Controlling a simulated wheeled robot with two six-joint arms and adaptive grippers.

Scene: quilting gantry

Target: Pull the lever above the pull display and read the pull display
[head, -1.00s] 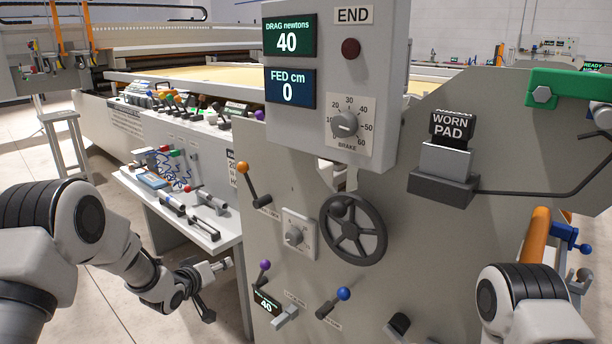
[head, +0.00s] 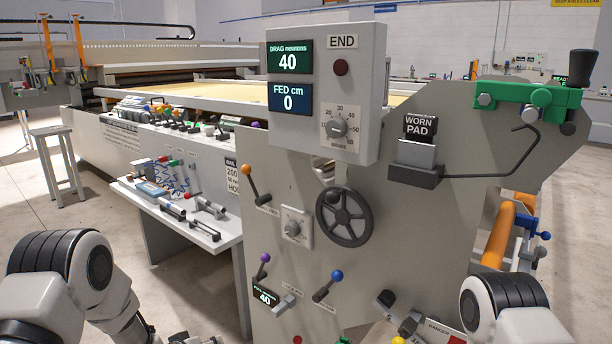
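The pull display (head: 265,297) is a small dark panel low on the grey machine plate, tilted, with green digits reading 40; its small heading is too small to read. Just above it is a lever with a purple knob (head: 264,258), leaning up and right. My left gripper (head: 192,339) barely shows at the bottom edge, left of the plate and apart from the lever. Most of it is cut off, so its opening cannot be told. My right arm is at the lower right; its gripper is out of view.
Nearby are an orange-knob lever (head: 246,169), a blue-knob lever (head: 336,275), a grey handle (head: 284,302) beside the display and a black handwheel (head: 344,217). Above hangs a box (head: 367,90) showing drag 40, fed 0. A tool shelf (head: 180,222) stands left.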

